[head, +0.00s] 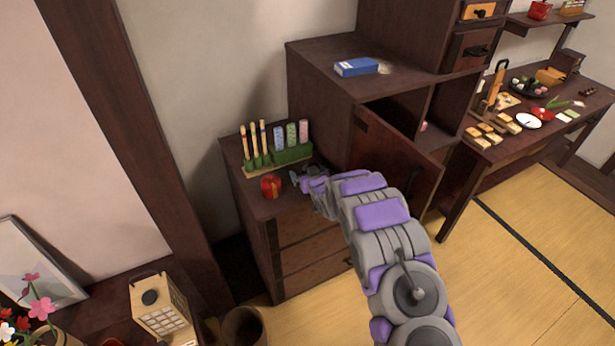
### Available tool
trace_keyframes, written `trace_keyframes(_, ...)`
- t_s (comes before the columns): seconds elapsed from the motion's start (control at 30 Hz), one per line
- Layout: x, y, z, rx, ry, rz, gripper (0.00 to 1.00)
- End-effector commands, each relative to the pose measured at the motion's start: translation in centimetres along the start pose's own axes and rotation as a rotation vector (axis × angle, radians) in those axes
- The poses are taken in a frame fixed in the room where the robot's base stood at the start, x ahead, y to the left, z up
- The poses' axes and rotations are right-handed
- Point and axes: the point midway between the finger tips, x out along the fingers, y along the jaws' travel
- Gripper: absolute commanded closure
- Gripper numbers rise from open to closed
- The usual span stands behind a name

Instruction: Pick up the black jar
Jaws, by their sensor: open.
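My gripper (299,176) is over the top of the low dark wooden drawer chest (252,205), near its right side. Its jaws are open, small and dark in this view. I cannot make out a black jar with certainty; if one is at the jaws, it cannot be told apart from them. A small round red jar or box (271,186) with a gold band stands on the chest, left of my gripper and apart from it.
A green rack (290,153) with upright sticks and patterned cylinders stands behind my gripper. A taller cabinet with an ajar door (395,165) is close right of my arm. A blue box (357,67) lies on it. Tatami floor is clear at right.

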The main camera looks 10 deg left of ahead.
Motion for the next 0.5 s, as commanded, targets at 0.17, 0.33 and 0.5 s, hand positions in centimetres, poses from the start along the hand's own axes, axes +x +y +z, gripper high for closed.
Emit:
trace_keyframes(0.17,-0.23,0.45,-0.16,0.005,0.004,0.0,0.0)
trace_keyframes(0.33,-0.12,0.27,-0.14,0.003,0.002,0.001,0.16)
trace_keyframes(0.5,0.0,0.04,-0.1,0.0,0.001,0.001,0.33)
